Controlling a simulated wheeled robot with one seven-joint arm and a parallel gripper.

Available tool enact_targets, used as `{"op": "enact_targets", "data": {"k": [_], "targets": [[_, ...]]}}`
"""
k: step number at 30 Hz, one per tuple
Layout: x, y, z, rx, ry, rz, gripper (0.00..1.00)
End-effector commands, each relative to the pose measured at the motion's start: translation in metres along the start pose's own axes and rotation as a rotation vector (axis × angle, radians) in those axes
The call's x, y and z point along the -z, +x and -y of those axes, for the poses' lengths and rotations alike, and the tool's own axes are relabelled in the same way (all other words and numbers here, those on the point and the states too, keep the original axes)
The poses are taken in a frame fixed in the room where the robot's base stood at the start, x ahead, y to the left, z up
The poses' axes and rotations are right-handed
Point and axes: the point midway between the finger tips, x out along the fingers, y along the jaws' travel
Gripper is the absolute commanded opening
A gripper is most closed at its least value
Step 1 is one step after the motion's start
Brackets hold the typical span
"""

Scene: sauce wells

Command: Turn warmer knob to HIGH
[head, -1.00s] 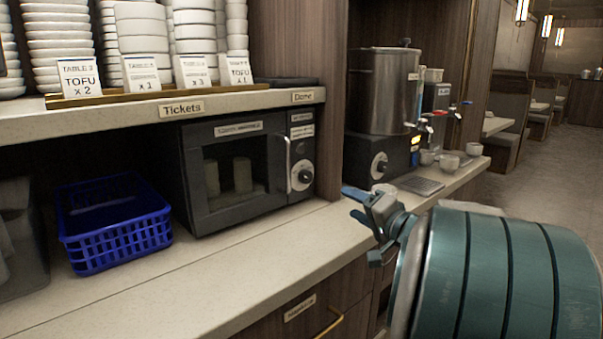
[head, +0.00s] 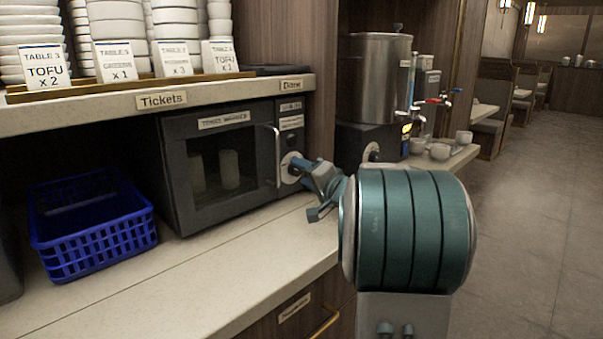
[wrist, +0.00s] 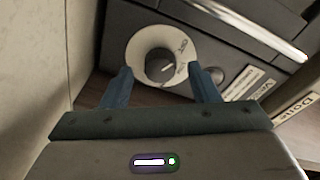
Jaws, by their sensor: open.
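The warmer (head: 225,165) is a dark box with a glass door, standing under the shelf on the counter. Its knob (head: 291,167) sits on a pale round dial on the right front panel, partly hidden by my gripper in the head view. In the wrist view the dark knob (wrist: 160,66) shows at the centre of its white dial; the dial's lettering is too small to read surely. My gripper (head: 309,188) is open in front of the panel. In the wrist view its two blue fingers (wrist: 163,86) spread either side of the knob, apparently not gripping it.
A vertical door handle (head: 278,156) stands just left of the knob. A blue basket (head: 95,235) is on the counter at left. A steel urn (head: 375,75) on a black base with its own dial stands behind my arm. The counter before the warmer is clear.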

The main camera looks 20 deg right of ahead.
Motion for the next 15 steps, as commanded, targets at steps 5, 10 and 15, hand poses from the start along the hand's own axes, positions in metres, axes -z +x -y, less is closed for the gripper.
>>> {"op": "enact_targets", "data": {"k": [5, 10, 15], "targets": [[0.0003, 0.0113, 0.0, 0.0, 0.0, -0.001, 0.55], [0.0005, 0.0126, 0.0, 0.0, 0.0, -0.001, 0.55], [0.0005, 0.0123, 0.0, 0.0, 0.0, -0.001, 0.38]]}}
